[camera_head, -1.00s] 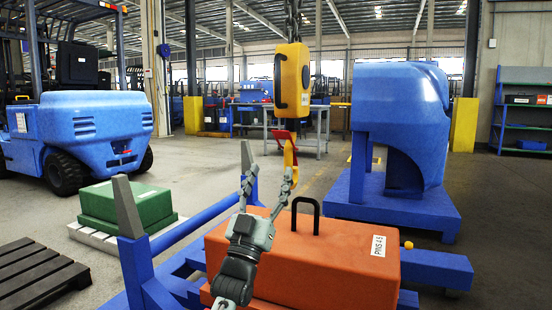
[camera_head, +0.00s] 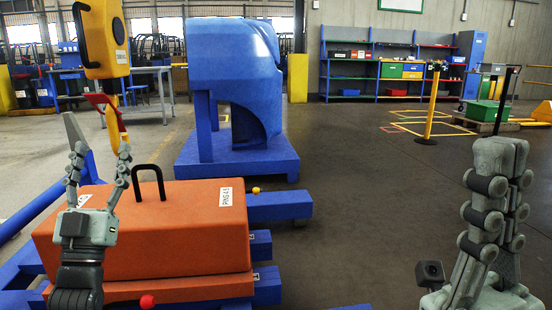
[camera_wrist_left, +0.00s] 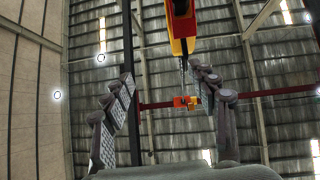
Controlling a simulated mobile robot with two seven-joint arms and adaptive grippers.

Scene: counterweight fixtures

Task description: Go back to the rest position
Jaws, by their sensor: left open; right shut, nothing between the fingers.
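My left gripper (camera_head: 98,165) is open, fingers pointing up, in front of the orange counterweight block (camera_head: 180,230) at the left of the head view. A yellow hoist hook (camera_head: 115,128) hangs just behind and above its fingertips; I cannot tell if they touch. In the left wrist view the open fingers (camera_wrist_left: 165,85) stand either side of the view, with the yellow and red hook (camera_wrist_left: 182,25) at the top, between and beyond them. My right gripper (camera_head: 500,150) is at the right of the head view, shut and empty, fingers pointing up.
The orange block has a black handle (camera_head: 148,180) and rests on a blue frame (camera_head: 280,206). A yellow hoist body (camera_head: 105,40) hangs above. A large blue counterweight (camera_head: 235,80) stands behind. A yellow post (camera_head: 431,105) stands back right. The floor between the block and my right gripper is mostly clear.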

